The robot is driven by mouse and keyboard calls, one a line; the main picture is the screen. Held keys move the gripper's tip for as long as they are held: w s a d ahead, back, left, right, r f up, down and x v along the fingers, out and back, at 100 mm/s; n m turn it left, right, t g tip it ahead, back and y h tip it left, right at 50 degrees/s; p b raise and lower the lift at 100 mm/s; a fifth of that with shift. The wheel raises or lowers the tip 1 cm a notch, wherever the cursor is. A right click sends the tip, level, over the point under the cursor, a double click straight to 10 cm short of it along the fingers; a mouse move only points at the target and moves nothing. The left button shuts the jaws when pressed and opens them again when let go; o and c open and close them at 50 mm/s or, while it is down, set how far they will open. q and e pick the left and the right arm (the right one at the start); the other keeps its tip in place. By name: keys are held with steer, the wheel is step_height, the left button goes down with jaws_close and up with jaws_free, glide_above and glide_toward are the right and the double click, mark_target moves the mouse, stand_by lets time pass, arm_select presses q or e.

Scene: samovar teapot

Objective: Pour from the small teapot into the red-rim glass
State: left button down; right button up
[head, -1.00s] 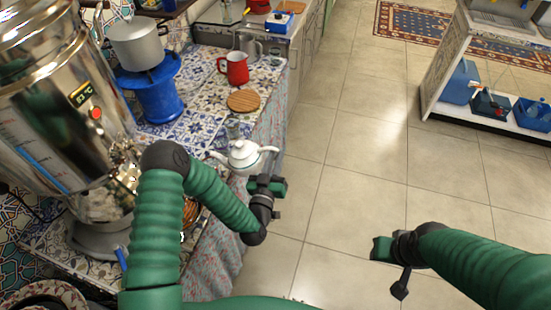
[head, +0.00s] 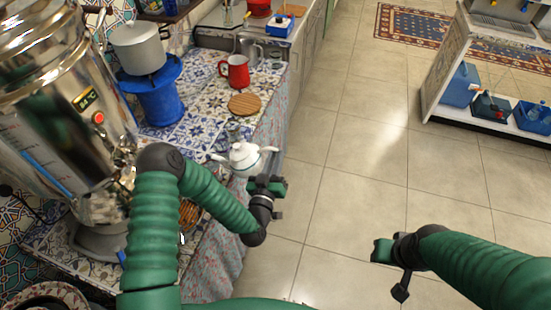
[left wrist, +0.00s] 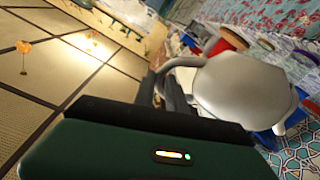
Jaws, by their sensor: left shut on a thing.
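The small white teapot (head: 243,157) is at the edge of the tiled counter, with its spout to the left and its handle to the right. My left gripper (head: 266,187) is shut on its handle. In the left wrist view, the teapot (left wrist: 240,88) is large beyond my left gripper (left wrist: 172,92), with the handle between the fingers. A small clear glass (head: 233,131) seems to stand just behind the teapot; I cannot make out a red rim. My right gripper (head: 384,251) is over the floor at right, apart from everything; its jaw opening is unclear.
A large samovar (head: 60,110) stands at left. A round wooden board (head: 244,104) and a red mug (head: 234,70) are on the counter behind the teapot. A grey pot (head: 138,47) sits on a blue stand (head: 155,92). The floor right of the counter is clear.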

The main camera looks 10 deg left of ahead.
arm_select(q)
steer(key=shift+a+r+n+p, duration=0.2)
steer(key=shift+r+n+p, duration=0.2)
steer(key=shift+r, duration=0.35)
steer(key=shift+a+r+n+p, duration=0.2)
steer(key=shift+r+n+p, duration=0.2)
steer(key=shift+r, duration=0.3)
steer(key=shift+a+r, duration=0.15)
steer(key=shift+r, duration=0.05)
stand_by(1.9)
stand_by(0.7)
step_height(320, 180, down, 6)
steer(key=d+m+b, duration=0.1)
steer(key=m+b, duration=0.1)
steer(key=m, duration=0.3)
steer(key=shift+m+g, duration=0.3)
steer(key=shift+w, duration=0.1)
stand_by(0.3)
